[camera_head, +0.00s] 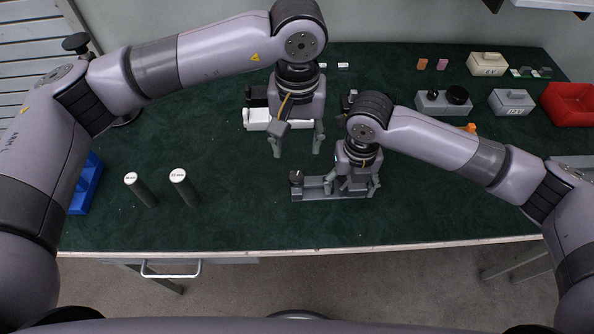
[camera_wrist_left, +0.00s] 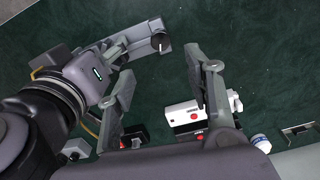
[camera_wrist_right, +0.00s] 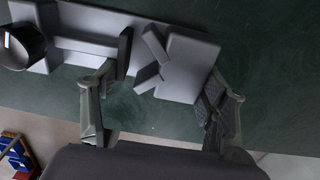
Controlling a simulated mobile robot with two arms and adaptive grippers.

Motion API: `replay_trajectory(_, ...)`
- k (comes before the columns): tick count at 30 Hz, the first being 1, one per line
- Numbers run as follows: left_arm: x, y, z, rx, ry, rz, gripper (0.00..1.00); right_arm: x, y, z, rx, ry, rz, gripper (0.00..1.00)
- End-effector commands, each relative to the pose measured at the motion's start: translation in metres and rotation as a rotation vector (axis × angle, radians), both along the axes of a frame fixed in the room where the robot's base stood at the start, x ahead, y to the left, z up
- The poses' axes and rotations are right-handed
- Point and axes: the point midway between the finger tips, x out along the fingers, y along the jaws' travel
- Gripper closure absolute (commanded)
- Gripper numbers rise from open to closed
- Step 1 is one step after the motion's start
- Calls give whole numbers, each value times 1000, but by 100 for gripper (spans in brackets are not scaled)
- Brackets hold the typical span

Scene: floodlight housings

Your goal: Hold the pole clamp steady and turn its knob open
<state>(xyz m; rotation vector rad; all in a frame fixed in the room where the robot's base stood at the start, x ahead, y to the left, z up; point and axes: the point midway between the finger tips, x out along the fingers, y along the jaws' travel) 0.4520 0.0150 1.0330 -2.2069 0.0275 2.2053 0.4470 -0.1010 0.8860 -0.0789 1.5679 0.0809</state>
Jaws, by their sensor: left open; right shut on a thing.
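The grey pole clamp (camera_head: 318,188) lies near the front middle of the table. Its dark upright knob (camera_head: 296,178) is at its left end and also shows in the right wrist view (camera_wrist_right: 22,46) and the left wrist view (camera_wrist_left: 160,42). My right gripper (camera_head: 355,188) is shut on the clamp's right part; in the right wrist view its fingers stand on either side of the grey body (camera_wrist_right: 188,68). My left gripper (camera_head: 297,150) is open and empty above the table, behind the knob. In the left wrist view nothing is between its fingers (camera_wrist_left: 168,76).
A white device (camera_head: 258,119) stands behind my left gripper. Two dark cylinders (camera_head: 184,187) stand at left, near a blue bin (camera_head: 86,184). Grey housings (camera_head: 443,103) and a red bin (camera_head: 570,103) are at back right. The table between the cylinders and clamp is clear.

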Motion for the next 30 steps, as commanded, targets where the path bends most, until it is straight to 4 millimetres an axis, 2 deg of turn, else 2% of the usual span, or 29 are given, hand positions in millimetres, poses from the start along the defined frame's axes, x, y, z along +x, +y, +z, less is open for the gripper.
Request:
replay_trajectory(9, -1, 1, -61, 0, 5, 3, 52, -3, 2, -2, 3, 7, 4, 64)
replay_trajectory(15, -1, 0, -95, -1, 3, 4, 52, -3, 2, -2, 2, 7, 4, 64)
replay_trajectory(21, 0, 0, -111, -2, 1, 3, 52, -3, 2, -3, 2, 7, 4, 64)
replay_trajectory(30, 0, 0, -113, -2, 1, 3, 52, -3, 2, -3, 2, 8, 4, 64)
